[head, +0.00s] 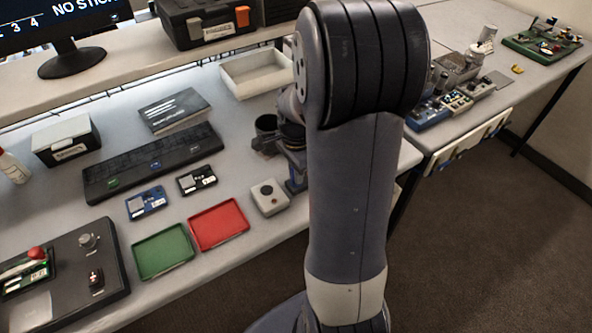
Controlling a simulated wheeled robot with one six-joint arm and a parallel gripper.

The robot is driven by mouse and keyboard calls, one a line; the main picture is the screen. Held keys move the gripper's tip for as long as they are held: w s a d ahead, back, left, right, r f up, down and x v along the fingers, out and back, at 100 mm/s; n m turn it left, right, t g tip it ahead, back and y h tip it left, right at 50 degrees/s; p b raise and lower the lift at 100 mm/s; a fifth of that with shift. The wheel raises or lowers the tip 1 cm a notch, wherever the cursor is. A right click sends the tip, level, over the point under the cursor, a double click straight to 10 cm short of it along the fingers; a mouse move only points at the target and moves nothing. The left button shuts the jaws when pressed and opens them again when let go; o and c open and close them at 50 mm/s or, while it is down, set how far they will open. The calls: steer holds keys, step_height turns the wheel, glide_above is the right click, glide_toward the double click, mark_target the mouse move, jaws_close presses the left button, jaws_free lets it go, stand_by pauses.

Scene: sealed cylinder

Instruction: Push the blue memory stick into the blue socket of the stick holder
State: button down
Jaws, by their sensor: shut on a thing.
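My arm fills the middle of the head view, and its far end, with my gripper (268,143), shows only in part behind it. The fingertips cannot be made out. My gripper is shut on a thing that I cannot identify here. A long black strip (130,172) with small green and blue marks lies on the bench to the left; it may be the stick holder. A blue labelled unit (146,203) lies flat in front of it; I cannot tell whether it is the memory stick.
A black labelled unit (197,179), a green tray (163,251), a red tray (218,224) and a grey button box (269,197) lie near the front edge. A control panel (70,270) stands at left, a white bin (258,72) behind. A second bench (470,125) is at right.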

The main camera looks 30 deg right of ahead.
steer(key=shift+f, duration=0.4)
steer(key=c, duration=1.3)
jaws_free()
steer(key=shift+c, duration=0.2)
steer(key=shift+r, duration=0.1)
step_height(320, 180, up, 11)
steer(key=shift+f+b, duration=0.15)
steer(key=shift+b, duration=0.2)
steer(key=shift+f, duration=0.1)
step_height(320, 180, down, 11)
steer(key=shift+r, duration=0.2)
steer(key=shift+r+p, duration=0.15)
steer(key=shift+p, duration=0.15)
